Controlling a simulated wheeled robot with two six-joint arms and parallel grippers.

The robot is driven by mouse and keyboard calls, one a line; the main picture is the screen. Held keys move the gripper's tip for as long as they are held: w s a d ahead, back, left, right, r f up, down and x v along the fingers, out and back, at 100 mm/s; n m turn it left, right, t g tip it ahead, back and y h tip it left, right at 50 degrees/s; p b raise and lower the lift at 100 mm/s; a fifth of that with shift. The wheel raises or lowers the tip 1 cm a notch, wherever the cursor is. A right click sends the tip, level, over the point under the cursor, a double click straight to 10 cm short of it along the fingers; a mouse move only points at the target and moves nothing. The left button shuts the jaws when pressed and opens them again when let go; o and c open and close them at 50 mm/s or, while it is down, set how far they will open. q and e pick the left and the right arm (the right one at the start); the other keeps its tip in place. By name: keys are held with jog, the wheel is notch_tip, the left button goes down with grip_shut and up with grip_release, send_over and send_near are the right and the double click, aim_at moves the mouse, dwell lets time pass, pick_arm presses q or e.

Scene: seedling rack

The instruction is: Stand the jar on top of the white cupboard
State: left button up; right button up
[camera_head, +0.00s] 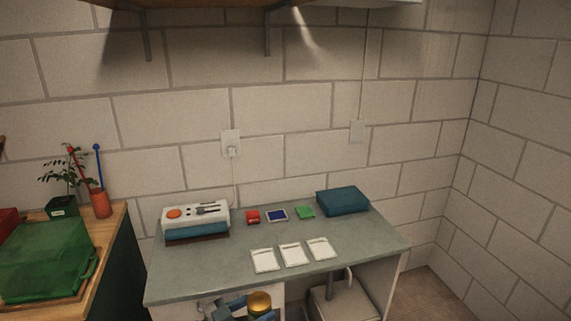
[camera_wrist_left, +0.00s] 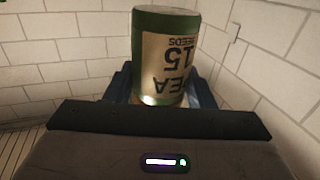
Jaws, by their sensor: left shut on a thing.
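The jar shows in the head view as a round gold lid (camera_head: 259,301) at the bottom edge, with its body cut off below. In the left wrist view the jar (camera_wrist_left: 167,55) is dark green with a tan label, whose print reads upside down. My left gripper (camera_head: 249,308) has its blue fingers on either side of the jar and is shut on it; the fingers also show in the left wrist view (camera_wrist_left: 167,88). The jar is in front of the grey-topped desk (camera_head: 195,283), whose front panels are white. I cannot make out a separate white cupboard. My right gripper is out of view.
On the desk are a white device (camera_head: 196,215), a blue box (camera_head: 342,200), white cards (camera_head: 292,254) and small red, blue and green items. The desk's front left is clear. A wooden counter at left holds a green crate (camera_head: 45,255) and a potted plant (camera_head: 62,206).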

pick_arm(q)
jog(key=s+a+n+t+y, duration=0.8)
jog(key=a+n+y, duration=0.3)
jog(key=a+y, duration=0.2)
jog(key=shift+s+a+r+y, duration=0.35)
jog(key=shift+s+y, duration=0.3)
jog(key=shift+y, duration=0.35)
